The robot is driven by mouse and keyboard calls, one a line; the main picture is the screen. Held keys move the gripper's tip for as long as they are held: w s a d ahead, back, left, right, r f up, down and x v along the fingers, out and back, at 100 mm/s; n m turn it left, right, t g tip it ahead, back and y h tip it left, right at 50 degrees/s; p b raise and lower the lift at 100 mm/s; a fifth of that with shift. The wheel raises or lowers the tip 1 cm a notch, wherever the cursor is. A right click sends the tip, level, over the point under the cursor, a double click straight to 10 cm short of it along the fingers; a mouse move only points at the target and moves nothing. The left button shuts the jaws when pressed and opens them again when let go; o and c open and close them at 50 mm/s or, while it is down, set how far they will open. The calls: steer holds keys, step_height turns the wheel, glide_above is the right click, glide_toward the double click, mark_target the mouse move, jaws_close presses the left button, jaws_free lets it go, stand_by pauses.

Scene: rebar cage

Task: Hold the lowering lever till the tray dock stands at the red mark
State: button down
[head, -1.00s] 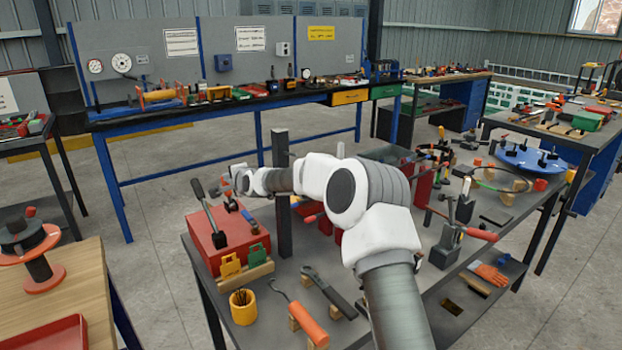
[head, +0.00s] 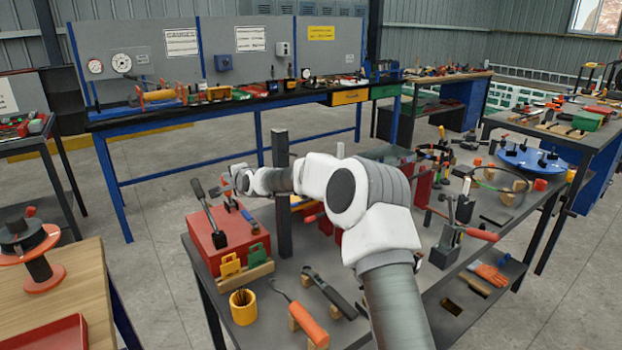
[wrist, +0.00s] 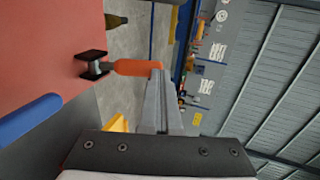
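A red box (head: 206,246) stands on the near bench. It carries a long dark lever (head: 204,203) and, beside that, a smaller lever with an orange-red handle (head: 229,200). In the wrist view the orange handle (wrist: 135,68) rises from a black base on the red box, and a blue handle (wrist: 28,118) lies at the left. My gripper (wrist: 158,76) has its fingers close together, with their tips at the free end of the orange handle. Contact cannot be told for certain. A dark upright post (head: 282,200) stands right of the box. I cannot make out the tray dock or red mark.
Yellow and green tags (head: 230,264) stand before the red box. A yellow cup (head: 243,307), an orange-handled hook (head: 308,326) and a dark wrench (head: 330,292) sit on the bench's front. Clamps (head: 448,240) crowd its right side. Open floor lies beyond.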

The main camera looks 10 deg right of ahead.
steer(key=shift+s+d, duration=0.1)
steer(key=b+v, duration=0.3)
steer(key=v, duration=0.3)
steer(key=shift+s, duration=0.35)
steer(key=shift+d+r, duration=0.1)
